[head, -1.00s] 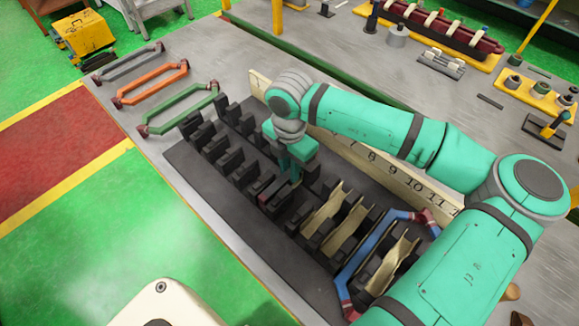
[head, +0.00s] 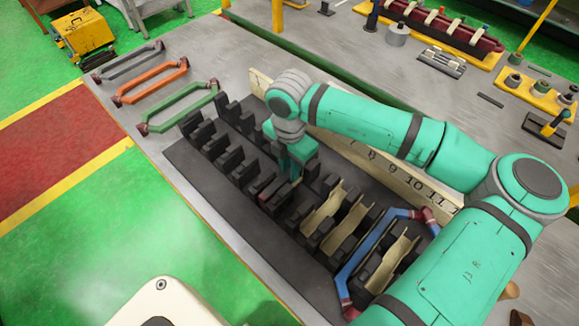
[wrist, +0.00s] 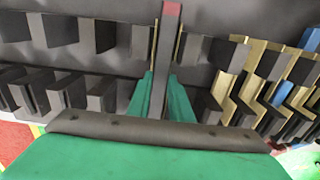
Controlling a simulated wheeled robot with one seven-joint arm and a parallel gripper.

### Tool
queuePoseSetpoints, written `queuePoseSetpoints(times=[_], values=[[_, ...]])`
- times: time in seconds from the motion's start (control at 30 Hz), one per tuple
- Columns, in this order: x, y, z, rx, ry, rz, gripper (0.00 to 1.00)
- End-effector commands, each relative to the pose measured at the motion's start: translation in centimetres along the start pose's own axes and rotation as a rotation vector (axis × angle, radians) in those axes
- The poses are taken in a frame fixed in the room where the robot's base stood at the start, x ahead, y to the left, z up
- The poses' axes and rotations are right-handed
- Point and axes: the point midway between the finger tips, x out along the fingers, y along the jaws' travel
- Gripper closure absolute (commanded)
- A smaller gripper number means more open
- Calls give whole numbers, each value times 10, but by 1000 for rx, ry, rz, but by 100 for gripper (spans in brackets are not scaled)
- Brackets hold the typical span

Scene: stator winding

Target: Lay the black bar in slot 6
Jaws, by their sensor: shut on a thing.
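The black bar (wrist: 157,60), with a dark red end, is held between my gripper's green fingers (wrist: 155,92) in the wrist view. It points away from the gripper and lies along a slot with thin cream liner edges on both sides. I cannot tell how deep it sits. In the head view my gripper (head: 294,172) is down at the middle of the black slotted stator block (head: 240,210), and a small reddish end shows beside it. Slot 6's number is hidden behind my arm.
A blue coil (head: 372,250) lies across the slots at right, among cream-lined slots (head: 322,212). A numbered board (head: 395,175) stands along the block's back edge. Green (head: 178,108), orange (head: 150,82) and grey (head: 128,63) coils lie at the far left.

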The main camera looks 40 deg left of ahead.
Motion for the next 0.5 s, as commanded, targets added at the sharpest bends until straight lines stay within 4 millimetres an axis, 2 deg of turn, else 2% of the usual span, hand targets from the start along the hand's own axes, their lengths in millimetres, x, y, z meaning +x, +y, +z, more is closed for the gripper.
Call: queuePoseSetpoints(times=[0.5], values=[[4, 0, 0, 0, 0, 1, 100]])
